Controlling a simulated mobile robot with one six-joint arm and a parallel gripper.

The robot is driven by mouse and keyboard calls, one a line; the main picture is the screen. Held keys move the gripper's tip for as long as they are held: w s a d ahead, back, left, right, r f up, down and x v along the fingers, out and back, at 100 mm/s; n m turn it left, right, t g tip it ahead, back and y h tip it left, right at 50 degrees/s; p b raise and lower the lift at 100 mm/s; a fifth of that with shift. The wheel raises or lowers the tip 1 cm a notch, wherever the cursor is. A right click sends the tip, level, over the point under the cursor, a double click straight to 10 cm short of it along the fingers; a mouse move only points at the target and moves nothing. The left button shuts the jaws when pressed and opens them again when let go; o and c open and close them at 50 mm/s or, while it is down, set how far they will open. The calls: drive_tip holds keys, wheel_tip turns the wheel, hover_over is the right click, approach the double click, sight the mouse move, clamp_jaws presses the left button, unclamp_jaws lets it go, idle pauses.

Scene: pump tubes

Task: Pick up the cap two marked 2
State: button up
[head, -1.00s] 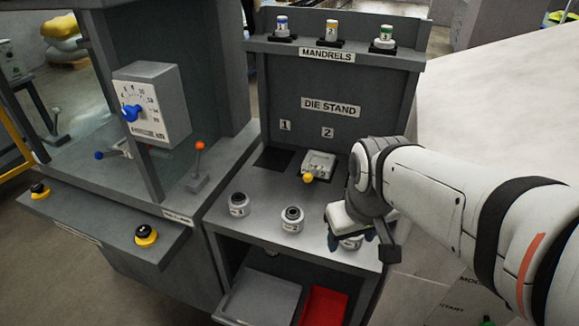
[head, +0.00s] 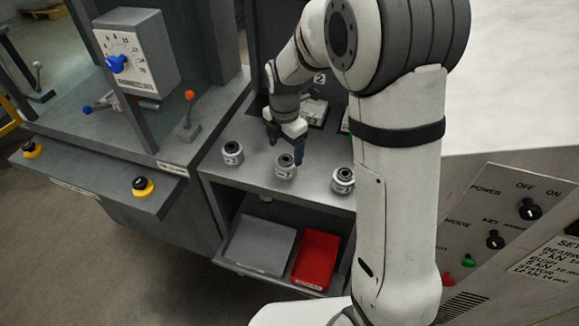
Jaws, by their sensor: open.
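The middle cap (head: 285,168), with a small dark mark that looks like a 2, stands upright. The left cap (head: 232,153) and right cap (head: 342,181) stand apart on either side. My gripper (head: 286,147) points down with its dark blue fingers spread. It is empty, just behind and above the middle cap in the picture. Whether the fingers are level with this cap is hard to tell.
A grey tray (head: 260,246) and a red tray (head: 316,258) lie on the shelf below. An orange-tipped lever (head: 189,108) stands left of the bench. A control panel (head: 490,225) is at right. My arm hides the bench's right end and much of the back panel.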

sight(286, 164)
drive_tip(key=f, duration=0.3)
drive_tip(key=s+f, duration=0.1)
drive_tip(key=f, duration=0.1)
drive_tip(key=shift+f+p, duration=0.3)
drive_tip(key=shift+p, duration=0.1)
drive_tip(key=shift+w+f, duration=0.1)
drive_tip(key=shift+f, duration=0.3)
drive_tip(key=c, duration=1.3)
drive_tip(key=shift+o, duration=0.2)
drive_tip(key=shift+r, duration=0.1)
